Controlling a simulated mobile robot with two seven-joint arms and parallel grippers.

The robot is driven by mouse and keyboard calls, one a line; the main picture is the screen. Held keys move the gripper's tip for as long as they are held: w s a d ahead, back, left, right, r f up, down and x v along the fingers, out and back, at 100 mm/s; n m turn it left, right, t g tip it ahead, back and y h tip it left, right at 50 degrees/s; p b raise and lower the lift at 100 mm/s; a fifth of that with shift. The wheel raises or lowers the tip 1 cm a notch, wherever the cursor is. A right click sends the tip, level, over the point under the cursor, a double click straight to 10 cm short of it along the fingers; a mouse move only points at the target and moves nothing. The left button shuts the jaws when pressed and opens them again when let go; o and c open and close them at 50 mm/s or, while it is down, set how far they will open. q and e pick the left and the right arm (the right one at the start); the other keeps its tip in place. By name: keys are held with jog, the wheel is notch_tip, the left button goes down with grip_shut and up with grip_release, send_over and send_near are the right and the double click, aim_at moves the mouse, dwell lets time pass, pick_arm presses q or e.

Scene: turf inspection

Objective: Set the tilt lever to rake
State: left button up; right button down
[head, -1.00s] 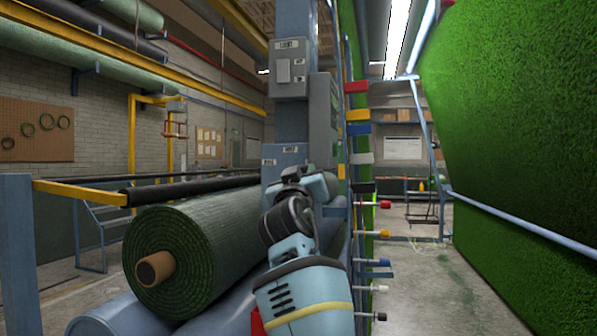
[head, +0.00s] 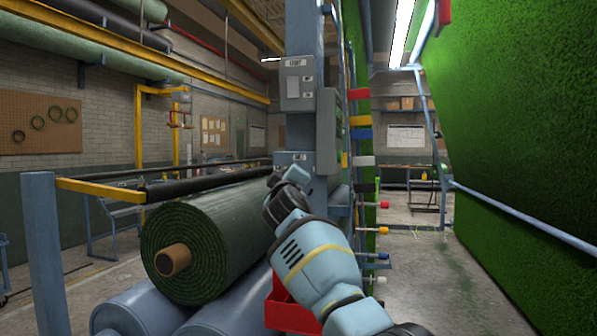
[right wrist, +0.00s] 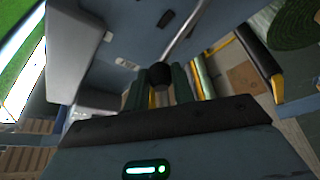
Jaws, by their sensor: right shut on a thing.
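My right gripper (right wrist: 160,92) is shut on the round black knob (right wrist: 160,74) of the tilt lever, with a finger on each side of it. The lever's bare metal rod (right wrist: 186,32) runs from the knob up and to the right across a blue-grey panel (right wrist: 130,30). In the head view my right arm reaches from the bottom right to the blue-grey column (head: 300,140); its wrist hides the fingers, knob and lever. Small white labels on the panel are too small to read, so the lever's setting cannot be told. My left gripper is not in view.
A green turf roll (head: 225,225) on blue rollers lies left of my arm. A red bin (head: 285,312) sits below the arm. Coloured rods (head: 372,230) stick out right of the column. A tall turf sheet (head: 520,120) fills the right; the aisle floor (head: 430,280) is clear.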

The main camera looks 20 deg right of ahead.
jog(key=shift+w+a+n+y, duration=0.3)
jog(key=shift+a+n+y, duration=0.25)
jog(key=shift+n, duration=0.35)
jog(key=shift+w+a+f+n+g, duration=0.25)
jog(key=shift+a+n, duration=0.1)
jog(key=shift+n, duration=0.2)
jog(key=shift+w+a+f+n+g, duration=0.1)
jog(key=shift+w+a+n+g, duration=0.2)
jog(key=shift+n, duration=0.25)
jog(key=shift+s, duration=0.1)
jog(key=c, duration=1.2)
grip_release()
jog(key=shift+a+f, duration=0.1)
jog(key=shift+o, duration=0.2)
